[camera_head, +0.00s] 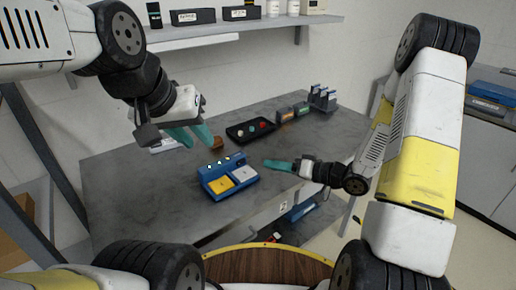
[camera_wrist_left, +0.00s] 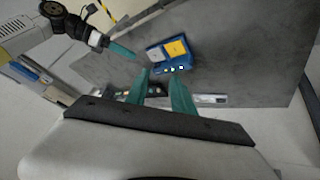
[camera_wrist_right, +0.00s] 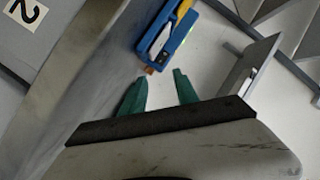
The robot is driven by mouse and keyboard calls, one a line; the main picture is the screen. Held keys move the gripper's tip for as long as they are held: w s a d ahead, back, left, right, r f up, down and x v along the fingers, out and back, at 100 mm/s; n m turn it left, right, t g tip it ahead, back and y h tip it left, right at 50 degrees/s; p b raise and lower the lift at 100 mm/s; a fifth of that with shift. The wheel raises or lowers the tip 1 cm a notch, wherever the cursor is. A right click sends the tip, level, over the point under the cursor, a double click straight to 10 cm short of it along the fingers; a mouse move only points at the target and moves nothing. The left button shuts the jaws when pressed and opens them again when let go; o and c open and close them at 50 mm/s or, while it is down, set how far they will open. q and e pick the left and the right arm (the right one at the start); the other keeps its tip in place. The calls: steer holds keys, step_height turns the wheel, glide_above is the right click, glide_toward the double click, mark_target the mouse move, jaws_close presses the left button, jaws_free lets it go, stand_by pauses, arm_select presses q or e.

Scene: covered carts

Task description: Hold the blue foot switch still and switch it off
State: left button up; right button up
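The blue foot switch (camera_head: 213,186) sits on the grey table in the head view, with a yellow pedal (camera_head: 221,186) and a white pedal (camera_head: 244,175). Small pale and yellow spots show along its back edge. It also shows in the left wrist view (camera_wrist_left: 155,54), beyond the fingertips. My left gripper (camera_head: 191,137) is open and empty, above and behind the switch, apart from it. My right gripper (camera_head: 267,164) is open and empty, low to the right of the switch, with a gap between them. The right wrist view shows its parted teal fingers (camera_wrist_right: 160,92).
A black tray (camera_head: 240,137) with small coloured items lies behind the switch. A small brown object (camera_head: 217,143) stands near my left fingers. A rack (camera_head: 322,98) stands at the far right corner. A wall shelf (camera_head: 230,30) hangs above. The table's left part is clear.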

arm_select(q)
steer(key=o, duration=0.5)
steer(key=w+n, duration=0.2)
steer(key=w+n+g, duration=0.1)
steer(key=w+n, duration=0.1)
steer(key=w+f+n, duration=0.1)
steer(key=w+n, duration=0.1)
steer(key=n, duration=0.1)
steer(key=shift+w+f+g, duration=0.1)
steer(key=shift+g, duration=0.3)
steer(key=shift+o, duration=0.2)
steer(key=n+g+y, duration=0.2)
steer(key=n+g, duration=0.2)
steer(key=n, duration=1.4)
glide_above(223, 161)
steer(key=f, duration=1.2)
steer(key=shift+s+f, duration=0.3)
steer(key=shift+w+f+n, duration=0.2)
steer(key=shift+f+n, duration=0.4)
step_height(223, 161, down, 7)
steer(key=shift+f, duration=0.15)
